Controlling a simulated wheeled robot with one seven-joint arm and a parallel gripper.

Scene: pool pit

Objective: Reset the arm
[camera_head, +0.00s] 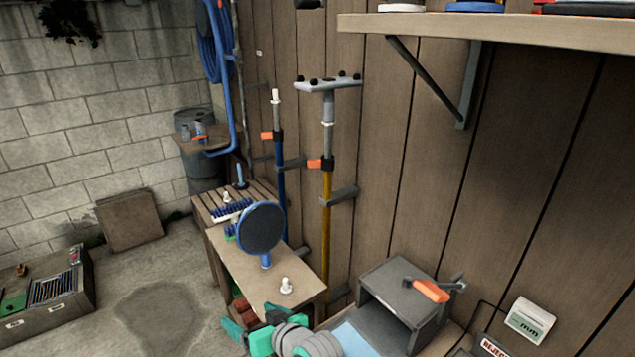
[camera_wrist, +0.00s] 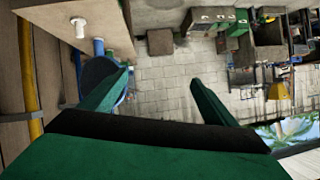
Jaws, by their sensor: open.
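My gripper (camera_head: 250,322) shows at the bottom of the head view, low beside the front end of the wooden bench (camera_head: 268,275). In the wrist view its two green fingers stand wide apart with nothing between them, so my gripper (camera_wrist: 160,77) is open and empty. My grey and teal arm runs to the bottom edge of the head view, where the rest of it is cut off.
The bench carries a round dark-blue paddle-like head (camera_head: 262,228) and a white fitting (camera_head: 286,285). Poles (camera_head: 326,215) hang on the plank wall. A grey open box (camera_head: 400,290) stands right of my arm. A shelf (camera_head: 480,30) juts out above. Concrete floor (camera_head: 165,310) is clear at left.

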